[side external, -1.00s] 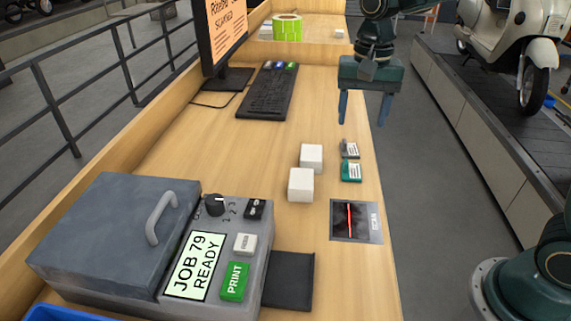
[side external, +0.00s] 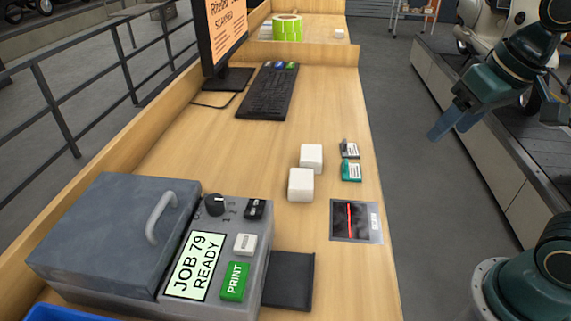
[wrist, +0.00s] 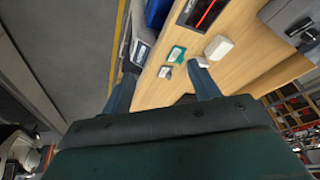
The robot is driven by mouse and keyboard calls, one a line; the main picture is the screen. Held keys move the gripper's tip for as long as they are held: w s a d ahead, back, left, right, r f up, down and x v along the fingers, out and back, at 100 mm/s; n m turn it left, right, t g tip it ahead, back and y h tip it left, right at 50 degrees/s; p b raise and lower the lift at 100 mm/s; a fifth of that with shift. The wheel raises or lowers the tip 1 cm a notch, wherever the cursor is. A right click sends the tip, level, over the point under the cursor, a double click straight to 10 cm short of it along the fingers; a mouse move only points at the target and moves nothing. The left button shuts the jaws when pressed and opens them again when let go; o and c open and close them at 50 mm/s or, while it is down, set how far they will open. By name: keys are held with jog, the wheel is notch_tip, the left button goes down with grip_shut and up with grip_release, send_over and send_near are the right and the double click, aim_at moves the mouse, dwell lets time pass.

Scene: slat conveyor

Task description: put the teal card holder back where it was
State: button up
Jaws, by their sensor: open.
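The teal card holder (side external: 351,171) lies on the wooden bench near its right edge, just above the scan window in the side view. A grey card holder (side external: 349,149) lies right behind it. In the wrist view the teal holder (wrist: 177,54) and the grey holder (wrist: 165,72) show beyond my fingers. My gripper (side external: 441,131) is open and empty, out past the bench's right edge and well away from both holders. Its two fingers also show in the wrist view (wrist: 160,90).
Two white blocks (side external: 301,185) (side external: 311,157) stand left of the holders. The scan window (side external: 355,221) is in front of them. A printer unit (side external: 217,262), a keyboard (side external: 267,91) and a monitor (side external: 222,38) take up the left side. The bench between keyboard and holders is clear.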

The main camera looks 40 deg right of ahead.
jog(key=s+n, duration=0.1)
jog(key=s, duration=0.1)
jog(key=s+f+n+t, duration=0.1)
jog(key=s, duration=0.1)
jog(key=shift+s+d+f, duration=0.15)
jog(key=shift+s+f, duration=0.05)
jog(key=shift+s, duration=0.1)
dwell(1.1)
